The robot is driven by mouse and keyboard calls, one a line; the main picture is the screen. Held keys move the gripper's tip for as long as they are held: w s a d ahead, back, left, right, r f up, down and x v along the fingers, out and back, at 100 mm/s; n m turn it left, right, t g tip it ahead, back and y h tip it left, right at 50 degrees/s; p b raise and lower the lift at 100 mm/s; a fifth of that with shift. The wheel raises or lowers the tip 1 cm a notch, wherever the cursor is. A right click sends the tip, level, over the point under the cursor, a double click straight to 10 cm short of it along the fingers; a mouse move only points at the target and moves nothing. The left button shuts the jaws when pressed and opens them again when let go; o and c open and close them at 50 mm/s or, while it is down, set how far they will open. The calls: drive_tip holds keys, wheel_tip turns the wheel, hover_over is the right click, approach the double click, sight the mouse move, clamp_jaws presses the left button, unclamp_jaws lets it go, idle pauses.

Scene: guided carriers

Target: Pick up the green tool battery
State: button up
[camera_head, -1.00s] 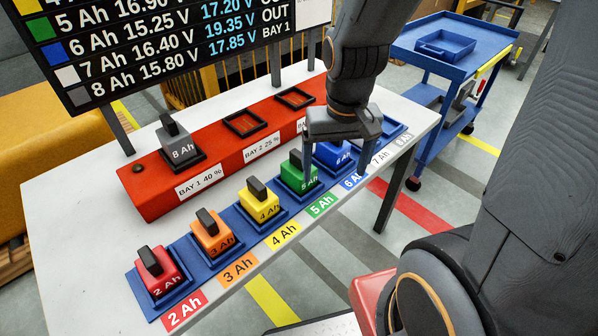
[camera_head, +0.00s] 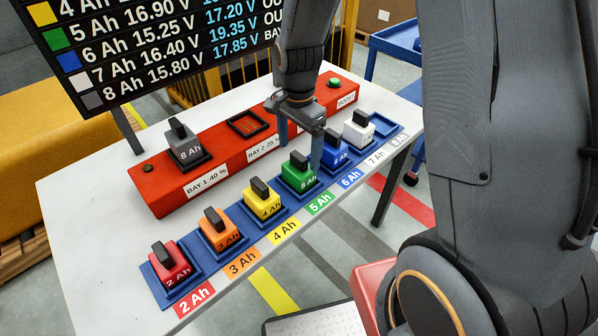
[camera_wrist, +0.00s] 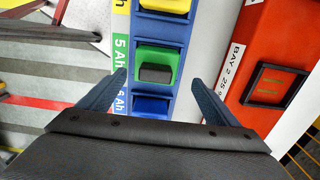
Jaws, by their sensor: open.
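The green tool battery (camera_head: 299,173), marked 5 Ah with a dark top block, sits upright in a blue holder in the row on the white table. It also shows in the wrist view (camera_wrist: 155,60), just ahead of and between the two fingers. My gripper (camera_head: 298,132) is open and empty, above and slightly behind the green battery in the head view. In the wrist view its fingers (camera_wrist: 160,82) stand apart on either side of the green battery's column. The gripper does not visibly touch the battery.
The yellow battery (camera_head: 262,201) and the blue battery (camera_head: 335,152) stand close on either side. Orange, red and white batteries share the row. Behind is a red charger (camera_head: 222,178) with a grey battery (camera_head: 184,146) in one bay. A display board (camera_head: 160,50) rises behind the table.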

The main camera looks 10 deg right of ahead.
sight(299, 166)
drive_tip(key=f+p, duration=0.1)
drive_tip(key=f, duration=0.1)
drive_tip(key=s+f+p, duration=0.1)
drive_tip(key=f, duration=0.2)
drive_tip(key=shift+s+a, duration=0.1)
drive_tip(key=shift+f, duration=0.45)
drive_tip(key=shift+c, duration=0.4)
drive_tip(key=c, duration=1.5)
drive_tip(key=shift+c, duration=1)
drive_tip(key=shift+r, duration=0.15)
